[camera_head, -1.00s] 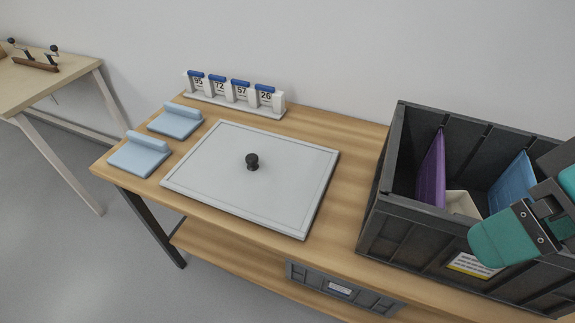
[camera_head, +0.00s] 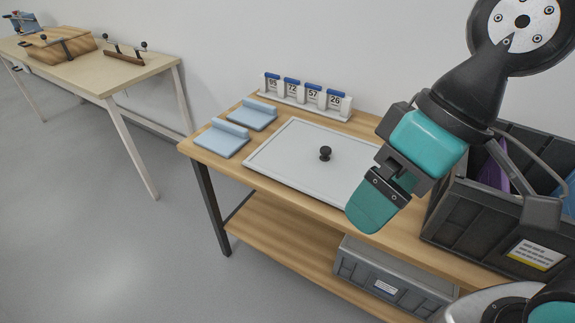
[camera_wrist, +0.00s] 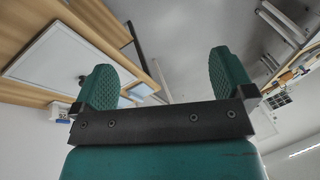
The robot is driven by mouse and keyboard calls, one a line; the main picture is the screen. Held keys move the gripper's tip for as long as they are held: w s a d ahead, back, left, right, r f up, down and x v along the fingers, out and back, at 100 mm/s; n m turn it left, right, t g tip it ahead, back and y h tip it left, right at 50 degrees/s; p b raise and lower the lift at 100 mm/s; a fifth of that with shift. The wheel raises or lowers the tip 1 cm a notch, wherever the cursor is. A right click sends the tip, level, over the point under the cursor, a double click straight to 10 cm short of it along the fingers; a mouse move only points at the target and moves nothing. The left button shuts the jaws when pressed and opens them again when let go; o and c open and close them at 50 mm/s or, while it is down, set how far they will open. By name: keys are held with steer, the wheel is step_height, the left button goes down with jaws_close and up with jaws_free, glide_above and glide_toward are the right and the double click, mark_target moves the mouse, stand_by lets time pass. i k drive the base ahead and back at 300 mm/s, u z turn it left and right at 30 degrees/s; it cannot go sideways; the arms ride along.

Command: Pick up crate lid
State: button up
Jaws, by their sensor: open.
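The crate lid (camera_head: 290,160) is a flat light-grey rectangular panel with a black knob (camera_head: 325,153) at its middle. It lies flat on the wooden workbench. My gripper (camera_head: 372,200) hangs in front of the lid's right part in the head view and hides that part. The wrist view shows my gripper (camera_wrist: 163,85) with its two teal fingers spread apart and nothing between them. The lid (camera_wrist: 65,57) also shows in the wrist view, at the upper left beyond the left finger.
A dark open crate (camera_head: 470,215) with purple and blue pieces stands right of the lid. Light-blue stands (camera_head: 222,138) and a numbered holder (camera_head: 305,98) sit left of and behind it. A grey crate (camera_head: 390,280) is on the lower shelf. Another table (camera_head: 100,72) stands at far left.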

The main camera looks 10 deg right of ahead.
mark_target(328, 165)
steer(key=u, duration=1.6)
steer(key=i, duration=1.65)
steer(key=z, duration=2.95)
